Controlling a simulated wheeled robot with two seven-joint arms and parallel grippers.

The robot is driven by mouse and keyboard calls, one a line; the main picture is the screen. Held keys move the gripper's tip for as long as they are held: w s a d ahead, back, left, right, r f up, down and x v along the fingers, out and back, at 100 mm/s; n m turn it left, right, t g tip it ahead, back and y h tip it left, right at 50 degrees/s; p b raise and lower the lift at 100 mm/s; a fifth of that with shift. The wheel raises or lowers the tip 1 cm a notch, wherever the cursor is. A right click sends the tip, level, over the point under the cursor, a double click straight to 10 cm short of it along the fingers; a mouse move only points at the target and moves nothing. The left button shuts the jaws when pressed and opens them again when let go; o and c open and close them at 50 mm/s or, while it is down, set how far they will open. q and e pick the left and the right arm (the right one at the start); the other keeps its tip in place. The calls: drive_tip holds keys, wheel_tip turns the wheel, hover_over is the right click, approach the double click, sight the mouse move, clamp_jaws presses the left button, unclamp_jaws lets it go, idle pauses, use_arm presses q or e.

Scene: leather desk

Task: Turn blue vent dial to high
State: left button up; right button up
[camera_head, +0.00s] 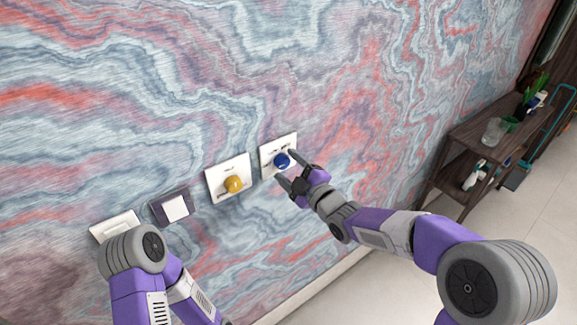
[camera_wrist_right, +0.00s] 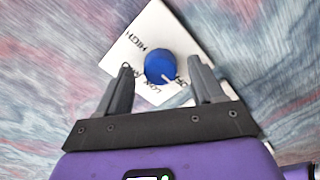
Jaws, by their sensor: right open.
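The blue dial (camera_head: 281,160) sits on a white wall plate (camera_head: 265,151). In the right wrist view the blue dial (camera_wrist_right: 159,66) lies between my fingers, on the tilted white plate (camera_wrist_right: 155,25). HIGH is printed at the plate's upper left and LOW below the dial; other lettering is partly hidden. A small pale mark on the dial is at its lower right side. My right gripper (camera_head: 284,165) is open, one finger on each side of the dial; it also shows in the right wrist view (camera_wrist_right: 160,63). I cannot tell whether they touch it. My left gripper is not visible.
On the wall to the left are a yellow dial (camera_head: 234,184) on a white plate, a dark-framed white switch (camera_head: 175,208) and another white plate (camera_head: 113,225), partly behind my left arm. A dark wooden shelf (camera_head: 470,135) with items stands at the right.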

drive_tip(key=shift+w+a, duration=0.2)
drive_tip(key=shift+w, duration=0.1)
drive_tip(key=c, duration=1.1)
drive_tip(key=shift+o, duration=0.2)
